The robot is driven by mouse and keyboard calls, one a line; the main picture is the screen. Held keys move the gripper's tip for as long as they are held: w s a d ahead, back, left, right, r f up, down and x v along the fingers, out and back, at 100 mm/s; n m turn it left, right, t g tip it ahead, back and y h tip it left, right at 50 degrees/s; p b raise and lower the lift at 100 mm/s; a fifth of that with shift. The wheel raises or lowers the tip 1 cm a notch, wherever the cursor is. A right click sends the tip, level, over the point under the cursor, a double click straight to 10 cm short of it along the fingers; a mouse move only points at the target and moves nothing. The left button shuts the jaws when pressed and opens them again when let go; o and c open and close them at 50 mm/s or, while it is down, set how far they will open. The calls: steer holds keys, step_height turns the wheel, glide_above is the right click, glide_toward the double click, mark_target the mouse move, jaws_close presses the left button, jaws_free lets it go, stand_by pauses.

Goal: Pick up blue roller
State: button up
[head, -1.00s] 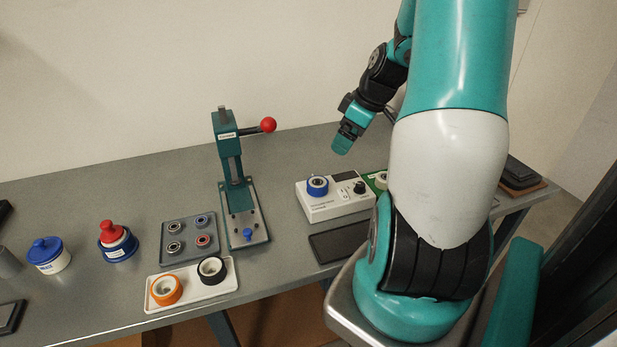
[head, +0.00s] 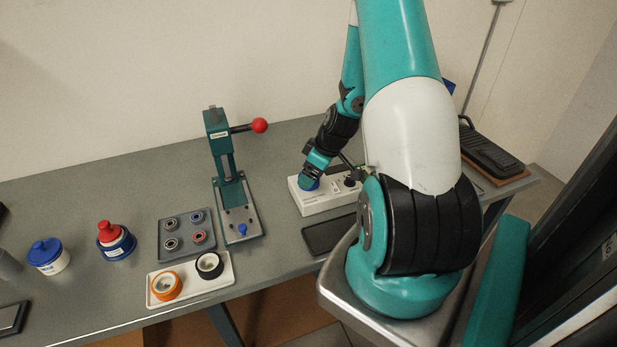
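The blue roller (head: 314,186) sits on the white tester box (head: 318,204) near the middle of the bench. Only a bit of its blue rim shows, because my gripper (head: 309,183) is over it and hides most of it. The gripper points down at the roller from above. I cannot tell whether its fingers are open or closed around the roller.
A press (head: 232,185) with a red-knobbed lever stands left of the box. A grey tray (head: 186,250) holds several bearings, and a white tray (head: 220,284) holds an orange and a black roller. A dark pad (head: 325,236) lies in front of the box.

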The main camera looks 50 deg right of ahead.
steer(key=shift+x, duration=1.35)
steer(key=shift+c, duration=0.2)
steer(key=c, duration=1)
steer(key=shift+r, duration=0.1)
